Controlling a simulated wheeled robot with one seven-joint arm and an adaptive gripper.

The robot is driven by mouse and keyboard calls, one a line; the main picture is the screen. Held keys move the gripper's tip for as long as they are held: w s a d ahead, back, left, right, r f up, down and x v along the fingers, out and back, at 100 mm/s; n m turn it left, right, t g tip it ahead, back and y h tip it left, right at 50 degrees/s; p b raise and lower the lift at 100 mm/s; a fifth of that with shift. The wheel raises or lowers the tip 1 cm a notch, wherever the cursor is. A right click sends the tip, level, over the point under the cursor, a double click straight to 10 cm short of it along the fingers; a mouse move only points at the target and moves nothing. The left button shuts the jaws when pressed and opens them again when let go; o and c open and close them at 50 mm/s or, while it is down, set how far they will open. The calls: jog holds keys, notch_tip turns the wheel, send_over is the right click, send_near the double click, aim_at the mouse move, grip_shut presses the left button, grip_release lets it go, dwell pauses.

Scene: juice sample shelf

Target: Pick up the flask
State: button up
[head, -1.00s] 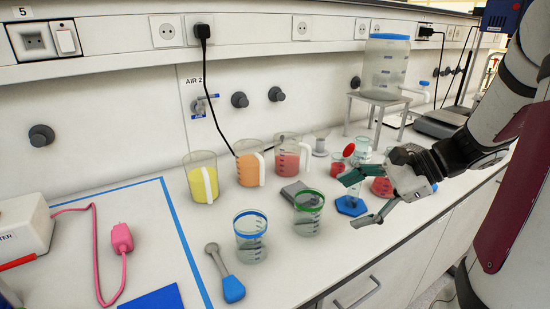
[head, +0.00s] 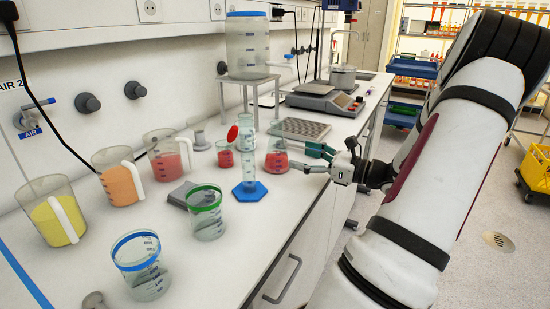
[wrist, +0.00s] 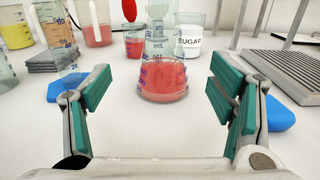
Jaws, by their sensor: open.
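The flask (head: 277,160) is a clear conical vessel with red liquid, standing upright near the front edge of the bench, just right of a graduated cylinder with a blue base (head: 249,190). In the wrist view the flask (wrist: 163,82) stands ahead, roughly centred between the fingers. My gripper (head: 322,158) reaches in from the right, just beside the flask. Its two green-padded fingers (wrist: 165,95) are spread wide with nothing between them. In the head view the far finger partly overlaps the area by the flask.
Empty beakers with green (head: 206,212) and blue (head: 142,265) rims stand left of the cylinder. Jugs of red (head: 166,155), orange (head: 119,182) and yellow (head: 56,217) liquid stand behind. A sugar beaker (wrist: 190,40) and a metal stand (head: 262,75) are behind the flask.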

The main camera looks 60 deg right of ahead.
aim_at(286, 151)
jog(key=w+b, duration=0.1)
jog(key=w, duration=0.8)
jog(key=shift+a+r+b, duration=0.1)
jog(key=shift+a+b, duration=0.05)
jog(key=shift+b, duration=0.15)
jog(key=c, duration=1.6)
